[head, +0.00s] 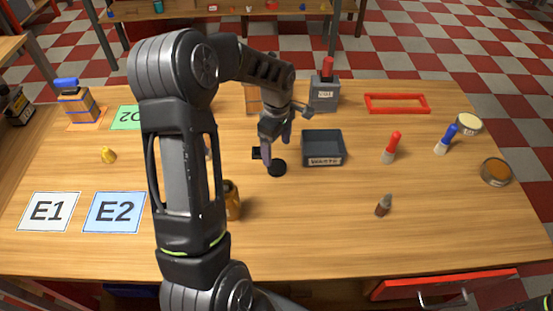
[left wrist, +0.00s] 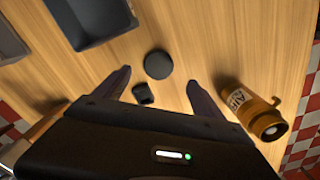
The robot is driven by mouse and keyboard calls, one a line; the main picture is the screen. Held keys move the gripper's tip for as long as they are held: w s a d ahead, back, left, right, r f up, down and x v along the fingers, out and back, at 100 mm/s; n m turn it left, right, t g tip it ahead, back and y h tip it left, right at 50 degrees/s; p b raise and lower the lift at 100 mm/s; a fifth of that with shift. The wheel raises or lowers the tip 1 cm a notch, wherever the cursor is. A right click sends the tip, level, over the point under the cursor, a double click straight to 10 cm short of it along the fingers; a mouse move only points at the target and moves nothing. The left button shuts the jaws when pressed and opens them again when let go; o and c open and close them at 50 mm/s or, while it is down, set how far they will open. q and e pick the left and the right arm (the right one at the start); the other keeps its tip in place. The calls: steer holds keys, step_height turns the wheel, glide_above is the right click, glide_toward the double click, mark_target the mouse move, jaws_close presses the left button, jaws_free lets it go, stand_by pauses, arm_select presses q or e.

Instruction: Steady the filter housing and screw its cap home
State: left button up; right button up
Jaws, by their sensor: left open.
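The filter housing looks to be the amber cylinder (head: 234,205), partly hidden behind my left arm in the head view. In the left wrist view the amber cylinder (left wrist: 250,105) has a label, only partly readable, and a side spout or handle. A flat round black disc (head: 277,168), likely the cap, lies on the table, apart from the cylinder; it also shows in the left wrist view (left wrist: 158,65). My left gripper (head: 276,150) is open and empty above the disc, its fingers apart on either side of it in the left wrist view (left wrist: 158,80).
A small black block (left wrist: 143,93) lies close beside the disc. A dark waste bin (head: 323,148) stands just right of my gripper. Red (head: 391,147) and blue (head: 446,138) capped bottles and a small brown bottle (head: 383,205) stand further right. The front middle is clear.

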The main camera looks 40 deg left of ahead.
mark_target(278, 166)
arm_select(q)
steer(key=shift+r, duration=0.1)
steer(key=shift+f+b, duration=0.8)
steer(key=shift+f, duration=0.55)
step_height(278, 166, down, 5)
steer(key=b, duration=0.2)
steer(key=shift+w+f+b, duration=0.15)
steer(key=shift+b, duration=0.2)
steer(key=shift+c, duration=0.4)
steer(key=c, duration=1.4)
